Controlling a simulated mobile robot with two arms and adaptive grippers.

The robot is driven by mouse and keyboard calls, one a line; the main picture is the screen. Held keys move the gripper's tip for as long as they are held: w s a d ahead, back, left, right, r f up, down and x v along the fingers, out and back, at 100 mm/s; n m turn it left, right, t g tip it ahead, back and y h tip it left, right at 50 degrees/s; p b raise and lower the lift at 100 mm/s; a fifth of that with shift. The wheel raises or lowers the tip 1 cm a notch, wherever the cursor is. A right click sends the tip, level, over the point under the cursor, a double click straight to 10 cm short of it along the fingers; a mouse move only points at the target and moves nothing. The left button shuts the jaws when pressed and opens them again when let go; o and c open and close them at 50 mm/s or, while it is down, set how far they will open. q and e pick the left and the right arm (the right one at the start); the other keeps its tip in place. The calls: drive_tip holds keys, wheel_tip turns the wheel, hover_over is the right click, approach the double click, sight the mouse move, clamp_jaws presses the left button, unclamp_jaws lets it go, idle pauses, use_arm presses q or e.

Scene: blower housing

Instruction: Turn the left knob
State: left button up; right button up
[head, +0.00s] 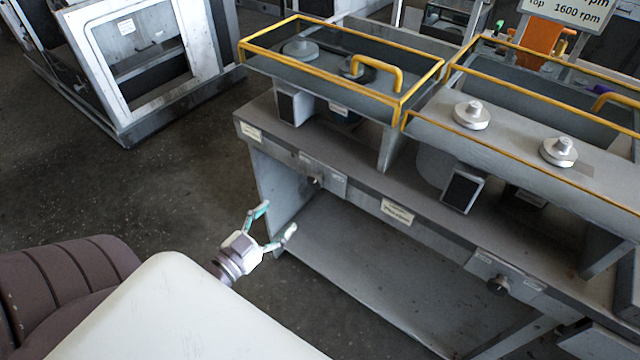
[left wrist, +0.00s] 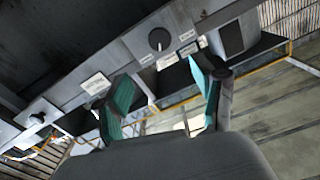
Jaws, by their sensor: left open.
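The left knob (head: 315,182) is a small dark round knob on a grey plate on the front edge of the workbench. In the left wrist view, the left knob (left wrist: 158,39) shows beyond the fingers, with a light pointer mark on its face. My left gripper (head: 278,218) is open and empty, with teal finger pads, in front of and below the left knob, apart from it. Its fingers (left wrist: 163,75) also show spread in the left wrist view. My right gripper is not in view.
The right knob (head: 498,286) sits further right on the same bench edge (head: 350,190). Yellow-railed blower housings (head: 340,75) stand on top. A lower shelf (head: 370,275) lies under the bench. A white-framed cabinet (head: 130,60) stands at the back left. Floor (head: 150,190) to the left is clear.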

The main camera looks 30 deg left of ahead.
use_arm(q)
approach(313, 182)
drive_tip(key=w, duration=0.6)
drive_tip(key=w+d, duration=0.1)
drive_tip(key=w, duration=0.2)
drive_tip(key=shift+w+p, duration=0.1)
drive_tip(key=shift+p, duration=0.3)
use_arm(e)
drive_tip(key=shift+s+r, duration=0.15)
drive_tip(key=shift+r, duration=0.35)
use_arm(q)
drive_tip(key=c, duration=1.1)
drive_tip(key=shift+n+p, duration=0.4)
drive_tip(key=shift+n, duration=0.7)
drive_tip(key=shift+c, duration=0.2)
drive_tip(key=n, duration=0.3)
drive_tip(key=shift+a, duration=0.1)
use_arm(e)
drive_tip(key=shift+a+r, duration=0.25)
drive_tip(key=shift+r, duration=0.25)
use_arm(q)
drive_tip(key=o, duration=1.1)
drive_tip(key=shift+o, duration=0.2)
